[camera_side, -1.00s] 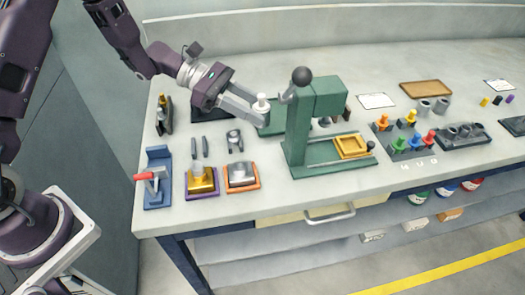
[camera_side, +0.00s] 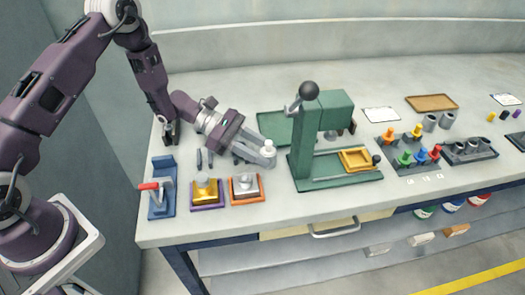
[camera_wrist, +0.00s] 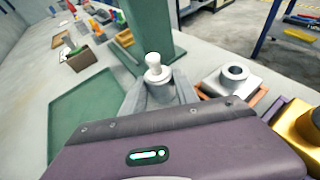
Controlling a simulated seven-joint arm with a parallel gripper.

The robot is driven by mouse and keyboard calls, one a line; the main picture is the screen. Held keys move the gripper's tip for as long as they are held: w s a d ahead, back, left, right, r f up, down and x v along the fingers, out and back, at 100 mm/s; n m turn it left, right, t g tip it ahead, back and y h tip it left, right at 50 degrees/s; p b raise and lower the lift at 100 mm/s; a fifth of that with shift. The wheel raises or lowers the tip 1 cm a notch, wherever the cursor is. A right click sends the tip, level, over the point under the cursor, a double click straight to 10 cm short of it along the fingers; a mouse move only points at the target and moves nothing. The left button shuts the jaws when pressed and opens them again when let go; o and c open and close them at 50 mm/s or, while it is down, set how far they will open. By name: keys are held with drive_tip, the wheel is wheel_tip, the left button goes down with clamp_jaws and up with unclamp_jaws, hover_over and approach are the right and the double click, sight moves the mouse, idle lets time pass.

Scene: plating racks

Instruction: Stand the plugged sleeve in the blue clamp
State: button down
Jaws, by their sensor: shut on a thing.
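My gripper (camera_side: 265,157) is shut on a grey sleeve that has a white plug (camera_side: 270,146) in its top. In the wrist view the white plug (camera_wrist: 154,70) stands up from the sleeve (camera_wrist: 160,92) between the fingers. The sleeve looks about upright; its lower end is hidden. The blue clamp (camera_side: 161,205) with a red handle (camera_side: 148,186) stands at the left front of the bench, well left of my gripper. The clamp is not in the wrist view.
A gold block (camera_side: 206,195) on a purple base and a silver block (camera_side: 246,190) on an orange base stand between gripper and clamp. A tall green press (camera_side: 301,145) stands just right of the gripper. A green mat (camera_side: 285,124) lies behind it.

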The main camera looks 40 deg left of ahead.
drive_tip(key=shift+f, duration=0.1)
drive_tip(key=c, duration=0.9)
unclamp_jaws()
drive_tip(key=shift+f, duration=0.1)
drive_tip(key=v, duration=0.7)
drive_tip(key=shift+s, duration=0.45)
drive_tip(key=s+d+r+m+g+y, duration=0.4)
drive_tip(key=s+r+m, duration=0.75)
drive_tip(key=r, duration=0.45)
drive_tip(key=s+a+r+m+t+y, duration=0.1)
drive_tip(key=s+a+m+t+y, duration=0.1)
drive_tip(key=s, duration=0.3)
drive_tip(key=s+a+r+m+t+y, duration=0.2)
drive_tip(key=s+a+m+y, duration=0.1)
drive_tip(key=s+m, duration=0.1)
drive_tip(key=s+a+r+m+t+y, duration=0.1)
drive_tip(key=s+a+r+m+y, duration=0.1)
drive_tip(key=s, duration=0.3)
drive_tip(key=shift+s+a+r+m+t+y, duration=0.2)
drive_tip(key=shift+s+a+m+t+y, duration=0.3)
drive_tip(key=shift+y, duration=0.3)
drive_tip(key=shift+o, duration=0.4)
drive_tip(key=shift+s+a+m, duration=0.15)
drive_tip(key=shift+a+m, duration=0.1)
drive_tip(key=shift+a, duration=0.1)
